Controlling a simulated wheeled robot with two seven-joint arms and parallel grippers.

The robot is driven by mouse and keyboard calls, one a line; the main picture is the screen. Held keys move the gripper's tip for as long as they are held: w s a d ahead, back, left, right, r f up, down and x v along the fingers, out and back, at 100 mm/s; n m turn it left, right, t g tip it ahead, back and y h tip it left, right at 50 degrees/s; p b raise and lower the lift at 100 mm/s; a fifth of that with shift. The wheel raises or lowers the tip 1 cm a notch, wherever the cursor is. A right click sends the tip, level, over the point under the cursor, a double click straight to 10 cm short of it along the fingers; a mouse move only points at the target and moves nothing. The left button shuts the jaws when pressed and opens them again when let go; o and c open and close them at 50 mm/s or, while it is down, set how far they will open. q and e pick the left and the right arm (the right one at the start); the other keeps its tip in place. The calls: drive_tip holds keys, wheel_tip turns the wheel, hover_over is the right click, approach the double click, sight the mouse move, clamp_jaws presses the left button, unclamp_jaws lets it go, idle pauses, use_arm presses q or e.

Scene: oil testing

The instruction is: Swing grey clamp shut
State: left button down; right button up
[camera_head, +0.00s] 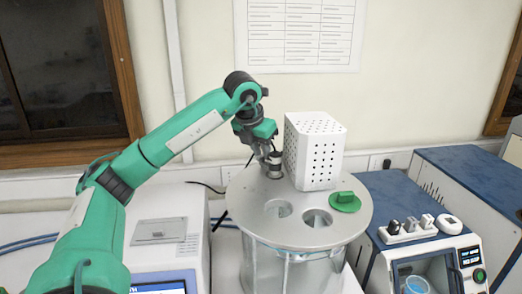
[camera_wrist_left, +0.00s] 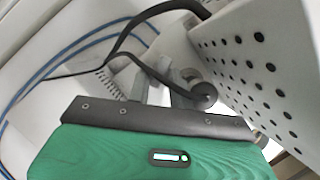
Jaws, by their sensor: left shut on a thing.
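The grey clamp (camera_head: 274,168) stands at the back of the round metal lid (camera_head: 240,212), just left of the white perforated box (camera_head: 318,150). My left gripper (camera_head: 268,156) reaches down from above and is shut on the clamp's upper part. In the left wrist view, a dark round knob (camera_wrist_left: 204,96) shows beyond the green gripper body, close to the perforated box. The gripper partly hides the clamp, so I cannot tell how far it is swung. My right gripper is in neither view.
The lid covers a clear glass bath (camera_head: 275,265) and has two round holes and a green cap (camera_head: 345,201). A blue-and-white instrument (camera_head: 425,235) stands at the right. A black cable (camera_wrist_left: 130,45) runs near the gripper. The wall is close behind.

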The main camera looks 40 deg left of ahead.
use_arm(q)
drive_tip(key=c, duration=1.3)
unclamp_jaws()
